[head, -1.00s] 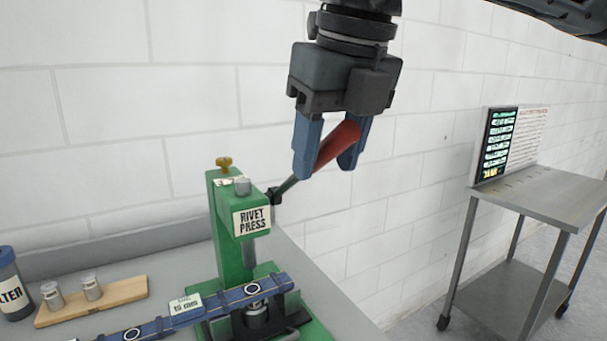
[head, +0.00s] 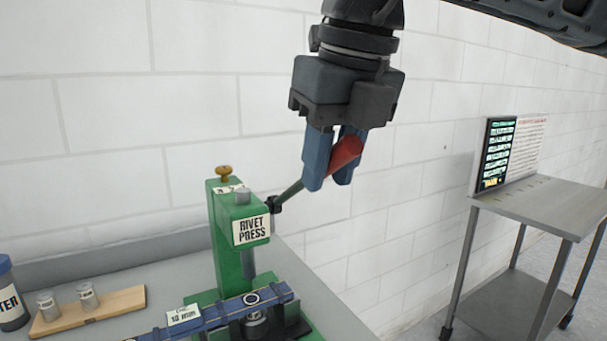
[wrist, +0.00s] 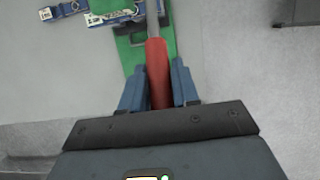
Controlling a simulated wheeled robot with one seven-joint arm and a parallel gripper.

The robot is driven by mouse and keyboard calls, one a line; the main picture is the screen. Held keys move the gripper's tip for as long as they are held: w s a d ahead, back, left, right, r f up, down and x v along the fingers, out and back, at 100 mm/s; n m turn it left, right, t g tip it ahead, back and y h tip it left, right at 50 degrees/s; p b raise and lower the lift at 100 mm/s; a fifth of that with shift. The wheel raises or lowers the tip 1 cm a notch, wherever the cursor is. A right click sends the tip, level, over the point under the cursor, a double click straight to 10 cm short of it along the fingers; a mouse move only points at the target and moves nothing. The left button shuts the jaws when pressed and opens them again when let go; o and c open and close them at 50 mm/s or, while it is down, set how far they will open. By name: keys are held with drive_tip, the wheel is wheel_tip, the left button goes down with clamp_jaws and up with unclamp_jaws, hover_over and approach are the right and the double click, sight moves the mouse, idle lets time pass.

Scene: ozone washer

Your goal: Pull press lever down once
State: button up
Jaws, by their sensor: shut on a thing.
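The green rivet press (head: 229,235) stands on the grey bench, with a "RIVET PRESS" label on its head. In the wrist view the red grip (wrist: 157,70) lies between the two fingers (wrist: 155,85). A blue strap (head: 222,313) lies across the press base under the ram.
A wooden block (head: 88,310) with small metal weights and a dark bottle (head: 11,295) stand at the left. A metal cart (head: 530,210) with a display board (head: 497,152) stands at the right. A white brick wall is behind.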

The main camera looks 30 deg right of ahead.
drive_tip(key=shift+s+f+b, duration=0.55)
drive_tip(key=shift+f+b, duration=0.25)
drive_tip(key=shift+f, duration=0.1)
drive_tip(key=shift+s+f+b, duration=0.3)
drive_tip(key=shift+f+b, duration=0.3)
drive_tip(key=shift+b, duration=0.1)
drive_tip(key=shift+s+f+b, duration=0.3)
drive_tip(key=shift+f+b, duration=0.25)
drive_tip(key=shift+b, duration=0.15)
drive_tip(key=shift+s+f+b, duration=0.2)
drive_tip(key=shift+f+b, duration=0.45)
drive_tip(key=shift+b, duration=0.1)
drive_tip(key=shift+s+f+b, duration=0.2)
drive_tip(key=shift+f+b, duration=0.4)
drive_tip(key=shift+b, duration=0.15)
drive_tip(key=shift+f, duration=0.1)
drive_tip(key=shift+s+f+b, duration=0.25)
drive_tip(key=shift+f+b, duration=1)
drive_tip(key=shift+b, duration=0.2)
